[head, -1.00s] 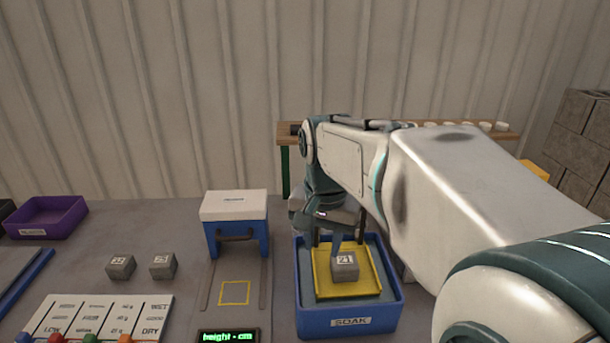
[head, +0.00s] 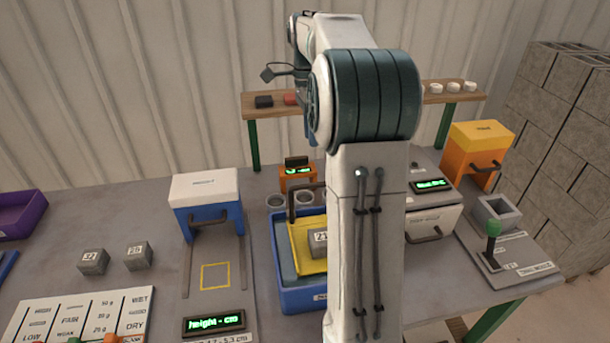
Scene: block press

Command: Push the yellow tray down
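The yellow tray (head: 298,250) sits inside the blue soak basin (head: 297,300) at the middle of the bench. A grey block (head: 318,241) with a number on it rests on the tray, and a dark upright handle rises at the tray's back left. My arm hides the right part of the tray and basin. My gripper (head: 309,128) is raised above and behind the basin, apart from the tray and block. It is mostly hidden behind my arm, so its fingers cannot be made out.
Left of the basin stands a blue press with a white top (head: 205,190), with a height display (head: 214,322) in front. Two grey blocks (head: 94,261) lie further left. An orange machine (head: 478,150) and a green-knobbed lever (head: 493,232) stand right. A shelf (head: 440,98) runs behind.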

